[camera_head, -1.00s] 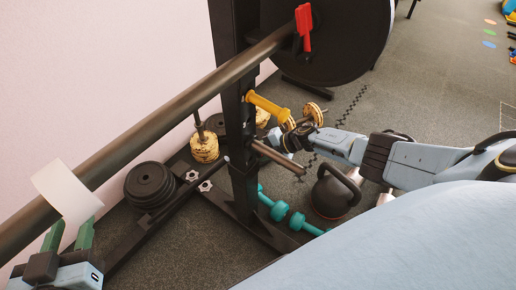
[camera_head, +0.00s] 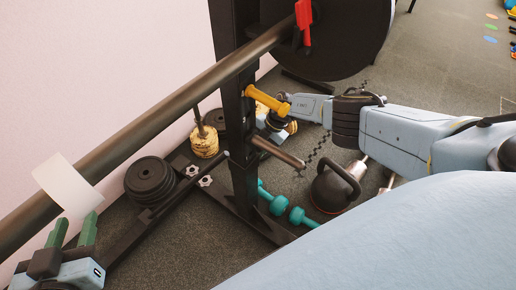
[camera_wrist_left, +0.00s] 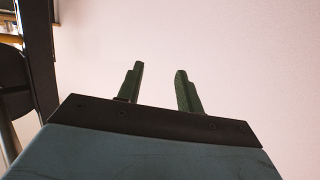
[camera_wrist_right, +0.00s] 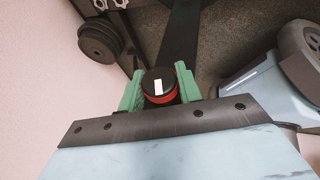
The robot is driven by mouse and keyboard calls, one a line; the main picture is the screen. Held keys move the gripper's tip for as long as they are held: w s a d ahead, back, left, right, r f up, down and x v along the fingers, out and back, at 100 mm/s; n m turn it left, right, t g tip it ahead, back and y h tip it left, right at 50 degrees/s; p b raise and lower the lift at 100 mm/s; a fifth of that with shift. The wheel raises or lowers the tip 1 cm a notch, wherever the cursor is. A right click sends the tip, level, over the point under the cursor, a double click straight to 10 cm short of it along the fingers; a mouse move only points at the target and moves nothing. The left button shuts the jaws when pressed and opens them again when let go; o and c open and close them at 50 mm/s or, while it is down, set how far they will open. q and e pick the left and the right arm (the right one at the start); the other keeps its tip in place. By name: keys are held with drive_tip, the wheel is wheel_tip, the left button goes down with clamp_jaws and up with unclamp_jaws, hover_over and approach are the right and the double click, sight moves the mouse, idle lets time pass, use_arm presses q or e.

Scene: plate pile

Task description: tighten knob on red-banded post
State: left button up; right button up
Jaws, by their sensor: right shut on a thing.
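In the right wrist view, a round black knob (camera_wrist_right: 158,78) with a white mark on top sits above a red band (camera_wrist_right: 162,99). The green fingers of my right gripper (camera_wrist_right: 159,86) are shut on the knob, one on each side. In the head view, my right arm reaches in from the right, and its wrist end is at the black upright post (camera_head: 240,150), near a yellow handle. The knob cannot be made out there. My left gripper (camera_head: 74,230) is open and empty at lower left, below the long bar. Its parted fingers also show in the left wrist view (camera_wrist_left: 160,88).
A long dark bar (camera_head: 160,118) crosses above the scene, with a white sheet-like piece (camera_head: 68,186) on it. A yellow handle (camera_head: 266,101) and a peg (camera_head: 278,153) jut from the post. Black plates (camera_head: 150,181), a kettlebell (camera_head: 333,190) and teal dumbbells (camera_head: 275,203) are on the floor.

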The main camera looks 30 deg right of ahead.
drive_tip(key=shift+f+g+b, duration=0.1)
drive_tip(key=shift+g+b, duration=0.5)
drive_tip(key=shift+b, duration=0.15)
drive_tip(key=shift+g+h+b, duration=0.4)
drive_tip(key=shift+b, duration=0.45)
drive_tip(key=shift+m+g+b, duration=0.3)
drive_tip(key=shift+g+b, duration=0.1)
drive_tip(key=shift+b, duration=0.25)
use_arm(q)
drive_tip(key=s+d+r+t+h, duration=0.1)
drive_tip(key=s+r+t+h, duration=0.2)
drive_tip(key=r+t, duration=0.8)
drive_tip(key=shift+s+r+t+h+b, duration=0.3)
drive_tip(key=shift+s+r+h+b, duration=0.15)
drive_tip(key=shift+r, duration=0.7)
use_arm(e)
drive_tip(key=shift+g+h, duration=0.3)
drive_tip(key=o, duration=0.9)
